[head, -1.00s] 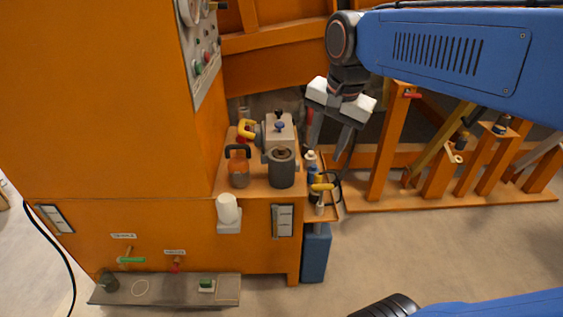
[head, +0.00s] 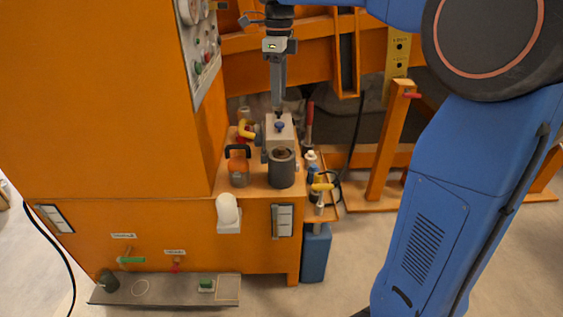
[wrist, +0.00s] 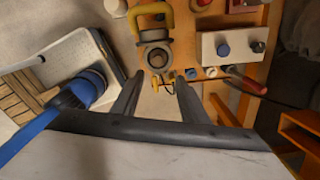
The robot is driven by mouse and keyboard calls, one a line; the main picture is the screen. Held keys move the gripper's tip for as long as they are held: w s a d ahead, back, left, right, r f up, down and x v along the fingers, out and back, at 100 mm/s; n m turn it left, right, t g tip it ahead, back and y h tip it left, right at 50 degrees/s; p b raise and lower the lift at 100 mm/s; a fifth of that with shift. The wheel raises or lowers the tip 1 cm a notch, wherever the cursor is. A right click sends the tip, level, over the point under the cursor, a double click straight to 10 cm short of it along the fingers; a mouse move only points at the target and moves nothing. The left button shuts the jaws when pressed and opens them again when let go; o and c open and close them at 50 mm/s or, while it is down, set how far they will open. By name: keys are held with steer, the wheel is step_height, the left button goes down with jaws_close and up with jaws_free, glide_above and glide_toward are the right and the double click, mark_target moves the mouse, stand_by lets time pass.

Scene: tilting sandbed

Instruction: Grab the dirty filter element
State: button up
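A dark grey cylindrical bowl (head: 281,170) stands upright at the front of the orange bench. A brownish round piece (head: 282,153) shows in its open top, which I take for the dirty filter element. In the wrist view a grey ring-shaped top (wrist: 156,58), apparently this bowl, lies ahead of my fingers. My gripper (head: 278,106) points down, above and behind the bowl in the head view, over the pale box (head: 271,132). In the wrist view my gripper (wrist: 157,88) has its two fingers apart with nothing between them.
A white cylinder (head: 228,207) sits on a front holder. Bottles and a yellow-handled tool (head: 322,187) fill the right side shelf. The orange cabinet (head: 100,100) bounds the left.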

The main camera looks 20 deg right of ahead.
glide_above(281, 147)
step_height(281, 147, down, 12)
steer(key=shift+w+a+r, duration=0.1)
steer(key=shift+w+a, duration=0.05)
steer(key=shift+s+f, duration=0.15)
steer(key=shift+f, duration=1.15)
steer(key=shift+s+f, duration=0.1)
steer(key=shift+f, duration=1.15)
steer(key=shift+c, duration=0.6)
jaws_close()
